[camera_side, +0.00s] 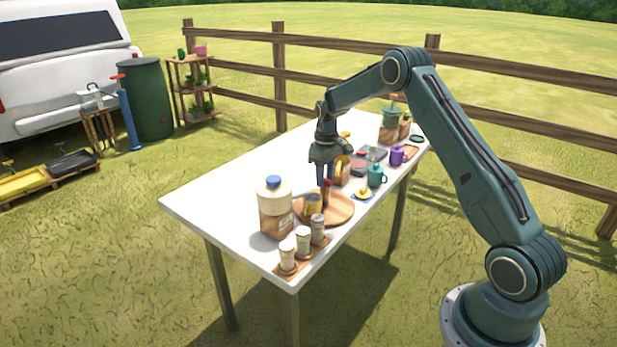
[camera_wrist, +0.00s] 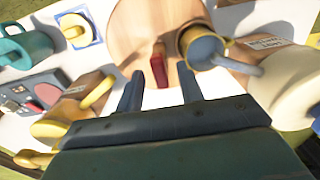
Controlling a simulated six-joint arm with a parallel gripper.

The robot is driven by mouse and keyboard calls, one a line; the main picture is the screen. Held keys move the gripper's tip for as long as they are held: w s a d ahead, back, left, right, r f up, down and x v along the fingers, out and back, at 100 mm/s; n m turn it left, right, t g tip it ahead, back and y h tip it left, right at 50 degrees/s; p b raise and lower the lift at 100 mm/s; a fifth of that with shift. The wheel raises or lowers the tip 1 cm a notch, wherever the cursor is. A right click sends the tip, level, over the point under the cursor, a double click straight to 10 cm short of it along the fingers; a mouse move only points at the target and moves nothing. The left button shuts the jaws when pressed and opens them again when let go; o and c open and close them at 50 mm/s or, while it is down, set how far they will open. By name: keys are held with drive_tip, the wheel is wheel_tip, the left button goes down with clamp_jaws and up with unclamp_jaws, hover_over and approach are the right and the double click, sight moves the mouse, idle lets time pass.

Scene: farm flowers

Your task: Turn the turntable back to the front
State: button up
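The turntable is a round wooden disc (camera_side: 342,211) on the white table; it fills the top middle of the wrist view (camera_wrist: 145,28). A small upright red and brown piece (camera_wrist: 158,66) stands at its rim, and a brownish mug (camera_wrist: 200,46) with a grey-blue inside sits on it to the right. My gripper (camera_side: 325,192) points down over the turntable's far edge. In the wrist view its two fingers (camera_wrist: 159,84) are apart, with the red piece just beyond and between their tips. I see nothing held. Contact with the red piece cannot be told.
A large cream jar (camera_side: 275,208) stands left of the turntable, and several small shakers (camera_side: 303,242) stand in front. A teal mug (camera_side: 376,175), a yellow piece on a blue coaster (camera_side: 363,194) and a yellow-brown container (camera_wrist: 72,112) crowd the other side. The table's left part is clear.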

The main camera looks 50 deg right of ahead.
drive_tip(key=shift+f, duration=0.15)
drive_tip(key=shift+c, duration=0.3)
clamp_jaws()
drive_tip(key=shift+n, duration=9)
